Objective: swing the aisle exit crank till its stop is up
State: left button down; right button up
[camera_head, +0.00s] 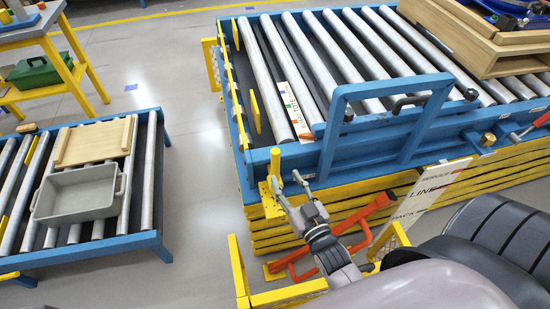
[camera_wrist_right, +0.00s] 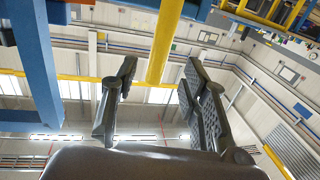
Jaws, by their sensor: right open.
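A yellow upright handle (camera_head: 275,165) stands at the near left corner of the blue roller conveyor; I take it for the aisle exit crank, but no label on it is readable. My right gripper (camera_head: 287,182) is just right of and below this handle. In the right wrist view my right gripper (camera_wrist_right: 158,88) is open, and a yellow bar (camera_wrist_right: 165,40) shows between its fingers. I cannot tell whether they touch. A blue frame (camera_head: 385,90) stands upright at the conveyor's near end; it may be the stop. My left gripper is not in view.
The blue roller conveyor (camera_head: 375,152) has a yellow base and a wooden tray (camera_head: 480,45) at the back right. A red handle (camera_head: 538,122) is at the right. A low conveyor (camera_head: 95,252) holds a grey bin (camera_head: 75,192). Floor between is clear.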

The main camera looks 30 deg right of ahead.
aim_at(278, 165)
jog(key=w, duration=0.5)
jog(key=w+p, duration=0.1)
jog(key=w, duration=0.2)
jog(key=shift+d, duration=0.25)
jog(key=shift+s, duration=0.1)
grip_shut()
dwell(0.4)
